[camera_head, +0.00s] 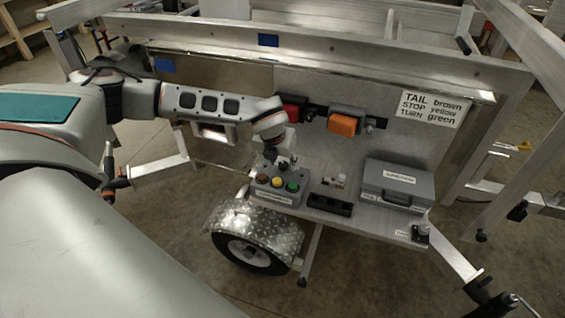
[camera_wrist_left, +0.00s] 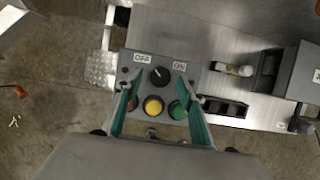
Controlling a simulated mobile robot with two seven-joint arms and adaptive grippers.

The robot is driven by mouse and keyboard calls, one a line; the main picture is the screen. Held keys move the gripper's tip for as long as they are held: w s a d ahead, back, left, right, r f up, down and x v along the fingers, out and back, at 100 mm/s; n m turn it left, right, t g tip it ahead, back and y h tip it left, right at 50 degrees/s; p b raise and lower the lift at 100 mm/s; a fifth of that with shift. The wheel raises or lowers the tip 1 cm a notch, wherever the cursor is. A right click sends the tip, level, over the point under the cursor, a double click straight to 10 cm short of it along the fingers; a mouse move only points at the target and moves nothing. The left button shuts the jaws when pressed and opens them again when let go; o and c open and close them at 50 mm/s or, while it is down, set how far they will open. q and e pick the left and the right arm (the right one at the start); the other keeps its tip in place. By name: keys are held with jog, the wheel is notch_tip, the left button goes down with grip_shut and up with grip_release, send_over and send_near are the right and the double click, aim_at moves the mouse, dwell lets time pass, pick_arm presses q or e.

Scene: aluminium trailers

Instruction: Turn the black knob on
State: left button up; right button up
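A grey control box (camera_head: 275,196) stands at the left end of the trailer's shelf. In the left wrist view, the black knob (camera_wrist_left: 159,76) sits on the box top between the OFF label (camera_wrist_left: 142,58) and the ON label (camera_wrist_left: 180,65). Its small white mark appears to lean toward OFF. My left gripper (camera_head: 281,158) is above the box. Its teal fingers are open, one on each side of the knob in the left wrist view; contact is not visible. A yellow button (camera_wrist_left: 153,105) and a green button (camera_wrist_left: 177,110) lie nearer the gripper base. My right gripper is not in view.
On the shelf (camera_head: 320,217), right of the box, are a black socket block (camera_head: 330,205), a small white-and-yellow item (camera_head: 336,181) and a grey case (camera_head: 397,184). An orange lamp (camera_head: 343,124) and a red lamp (camera_head: 292,108) are on the panel behind my left arm.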

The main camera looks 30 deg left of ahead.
pick_arm(q)
jog(key=shift+w+f, duration=0.1)
jog(key=shift+f, duration=0.25)
jog(key=c, duration=1.1)
